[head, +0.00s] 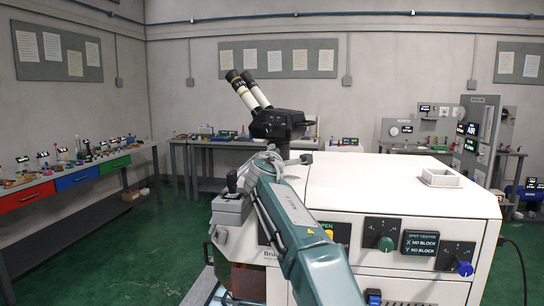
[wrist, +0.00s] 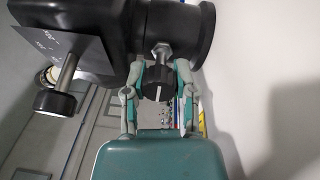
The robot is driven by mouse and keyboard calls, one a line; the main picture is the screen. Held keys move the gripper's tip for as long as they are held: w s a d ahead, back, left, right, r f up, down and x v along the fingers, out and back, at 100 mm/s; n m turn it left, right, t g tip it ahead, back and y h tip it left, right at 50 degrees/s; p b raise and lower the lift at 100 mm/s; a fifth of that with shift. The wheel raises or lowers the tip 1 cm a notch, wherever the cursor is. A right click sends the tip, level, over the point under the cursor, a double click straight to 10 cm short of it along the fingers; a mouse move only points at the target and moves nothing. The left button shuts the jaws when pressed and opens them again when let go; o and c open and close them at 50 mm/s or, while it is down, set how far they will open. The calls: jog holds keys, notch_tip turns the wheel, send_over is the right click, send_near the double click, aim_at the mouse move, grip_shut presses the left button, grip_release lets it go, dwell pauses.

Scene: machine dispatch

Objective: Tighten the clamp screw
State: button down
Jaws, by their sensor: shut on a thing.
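The clamp screw (wrist: 157,84) is a black knob with a white line, on a short silver shaft under a black cylindrical housing (wrist: 175,22) in the wrist view. My gripper (wrist: 158,72) has one finger on each side of the knob and is shut on it. The line on the knob points roughly up and down in the picture. In the head view my teal arm reaches up to the black microscope head (head: 278,124) with its white eyepieces. The screw and the fingertips cannot be made out there.
Another black knob on a silver shaft (wrist: 55,103) sticks out at the left in the wrist view. A white machine cabinet (head: 390,184) with dials stands right of my arm. A bench with coloured drawers (head: 77,179) stands at the left; green floor between is clear.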

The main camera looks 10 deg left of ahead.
jog(key=shift+w+f+m, duration=0.1)
jog(key=shift+f+m, duration=0.05)
jog(key=shift+m, duration=0.55)
jog(key=shift+d+f, duration=0.1)
jog(key=shift+c, duration=2)
grip_release()
